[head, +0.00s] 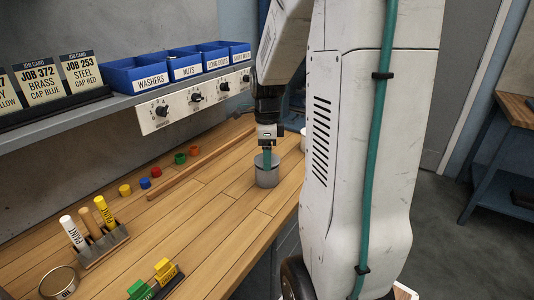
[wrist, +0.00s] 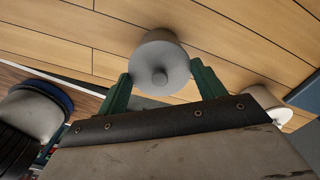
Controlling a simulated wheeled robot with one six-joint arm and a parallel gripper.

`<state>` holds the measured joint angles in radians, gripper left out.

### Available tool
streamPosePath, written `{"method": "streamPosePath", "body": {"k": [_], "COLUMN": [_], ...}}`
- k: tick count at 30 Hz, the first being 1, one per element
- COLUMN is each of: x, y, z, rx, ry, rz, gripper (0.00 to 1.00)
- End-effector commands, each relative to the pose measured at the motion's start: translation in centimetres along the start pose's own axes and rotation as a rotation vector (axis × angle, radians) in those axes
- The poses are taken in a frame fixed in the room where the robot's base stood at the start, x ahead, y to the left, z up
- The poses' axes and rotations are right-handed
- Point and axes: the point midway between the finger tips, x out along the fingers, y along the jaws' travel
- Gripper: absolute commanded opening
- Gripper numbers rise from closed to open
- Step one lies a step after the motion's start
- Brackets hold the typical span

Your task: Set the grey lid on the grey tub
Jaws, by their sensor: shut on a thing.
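The grey tub (head: 267,180) stands upright on the wooden bench top. My gripper (head: 267,158) points straight down over it, with a green finger in front of its upper part. In the wrist view, the grey lid (wrist: 165,63) shows as a round disc with a small knob in its middle. The lid sits between the two green fingers of my gripper (wrist: 163,85), which are shut on it. The lid is at the tub's top, but I cannot tell whether it rests on the rim or is held just above it. The fingers partly hide the join.
A white round thing (head: 303,132) stands close behind the tub at the right. A wooden strip (head: 203,161) runs along the bench, with small coloured caps (head: 156,171) behind it. A marker holder (head: 103,246) stands front left. Blue bins (head: 137,75) sit on the shelf above.

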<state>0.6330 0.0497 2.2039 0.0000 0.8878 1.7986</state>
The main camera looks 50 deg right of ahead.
Motion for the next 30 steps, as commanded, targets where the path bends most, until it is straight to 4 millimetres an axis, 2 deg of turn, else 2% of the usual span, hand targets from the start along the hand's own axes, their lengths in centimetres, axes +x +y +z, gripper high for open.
{"method": "streamPosePath", "body": {"k": [13,14,16,22,23,30], "x": [0.33,0.33,0.32,0.32,0.32,0.32], "y": [0.0,0.0,0.0,0.0,0.0,0.0], "z": [0.02,0.02,0.01,0.02,0.01,0.01], "rx": [0.0,0.0,0.0,0.0,0.0,0.0], "ry": [0.0,0.0,0.0,0.0,0.0,0.0], "rz": [0.0,0.0,0.0,0.0,0.0,0.0], "gripper": [0.47,0.74,0.94,0.94,1.0,1.0]}}
